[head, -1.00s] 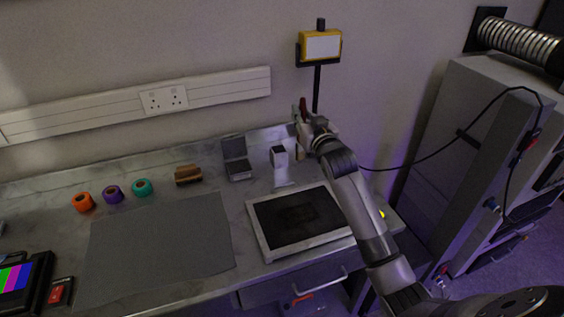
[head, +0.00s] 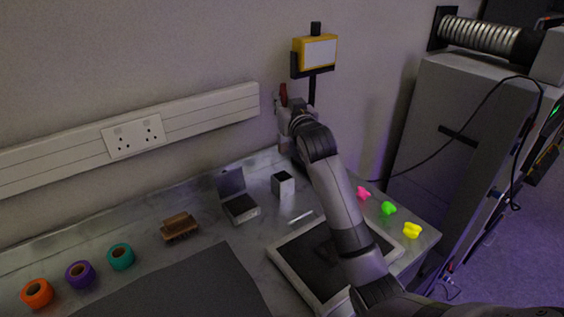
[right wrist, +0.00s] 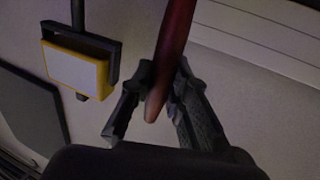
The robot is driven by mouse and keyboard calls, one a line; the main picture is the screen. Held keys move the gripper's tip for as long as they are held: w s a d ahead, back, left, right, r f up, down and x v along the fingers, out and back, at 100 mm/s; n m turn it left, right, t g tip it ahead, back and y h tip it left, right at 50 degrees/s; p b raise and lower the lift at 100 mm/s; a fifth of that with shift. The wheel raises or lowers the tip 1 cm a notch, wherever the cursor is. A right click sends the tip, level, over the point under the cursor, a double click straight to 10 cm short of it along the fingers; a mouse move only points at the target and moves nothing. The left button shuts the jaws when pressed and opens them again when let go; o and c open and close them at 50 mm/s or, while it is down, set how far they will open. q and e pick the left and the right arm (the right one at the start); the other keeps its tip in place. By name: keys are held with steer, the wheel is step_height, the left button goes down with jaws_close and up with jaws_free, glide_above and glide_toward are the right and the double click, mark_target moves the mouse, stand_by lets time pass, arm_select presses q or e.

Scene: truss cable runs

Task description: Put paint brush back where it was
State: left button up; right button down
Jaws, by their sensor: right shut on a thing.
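The paint brush shows as a dark red, tapering handle (head: 283,94) sticking up from my right gripper (head: 282,108) near the wall, above the back edge of the bench. In the right wrist view the red handle (right wrist: 174,45) runs down between the two dark fingers of my right gripper (right wrist: 155,95), which is shut on it. The bristle end is hidden or out of view. My left gripper is not in view.
A yellow-framed lamp (head: 316,52) on a black post stands just right of the gripper.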

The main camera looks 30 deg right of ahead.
mark_target(283, 152)
step_height(283, 152, down, 10)
steer(key=shift+w+a+f+p, duration=0.1)
steer(key=shift+p, duration=0.35)
steer(key=shift+f, duration=0.65)
step_height(283, 152, down, 4)
steer(key=shift+r, duration=0.1)
steer(key=shift+f, duration=0.2)
steer(key=c, duration=1.5)
jaws_free()
